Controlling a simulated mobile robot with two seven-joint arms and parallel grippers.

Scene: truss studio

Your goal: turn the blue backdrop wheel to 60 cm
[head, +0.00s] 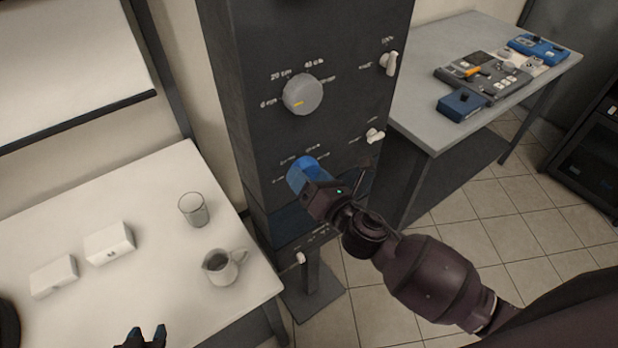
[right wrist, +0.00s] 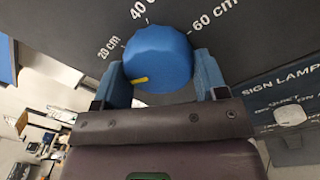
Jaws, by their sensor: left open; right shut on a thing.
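The blue backdrop wheel (head: 303,174) is on the front of a dark column, below a grey dial. In the right wrist view the blue wheel (right wrist: 165,52) has 20 cm, 40 cm and 60 cm printed around it. Its yellow mark (right wrist: 140,80) is at the lower left of the wheel, on the 20 cm side and away from 60 cm. My right gripper (head: 318,188) is shut on the wheel, with a blue finger on each side in the right wrist view (right wrist: 163,82). My left gripper (head: 140,338) is open and empty at the bottom edge of the head view, by the white table.
The column (head: 255,120) also carries the grey dial (head: 302,94) and white switches (head: 388,63). A white table (head: 160,240) at left holds a glass (head: 193,209), a jug (head: 222,266) and white boxes (head: 110,243). A grey table (head: 440,125) with devices stands at right.

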